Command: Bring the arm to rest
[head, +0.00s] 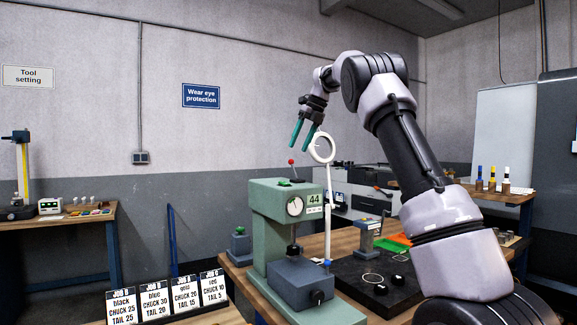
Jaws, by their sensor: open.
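My gripper (303,134) is in the head view, at the end of my raised arm, with its two green fingers apart and pointing down. Nothing shows between the fingers. It hangs in the air above the green bench press (265,205), left of and close to a white ring-shaped magnifier or lamp (321,148) on a stand. I cannot tell whether the fingers touch the ring.
The press has a red-tipped lever (291,162) below my gripper. A dark mat (350,278) with small parts lies on the bench to its right. Job cards (168,297) stand at front left. A side table (60,222) is far left. The air left of my gripper is clear.

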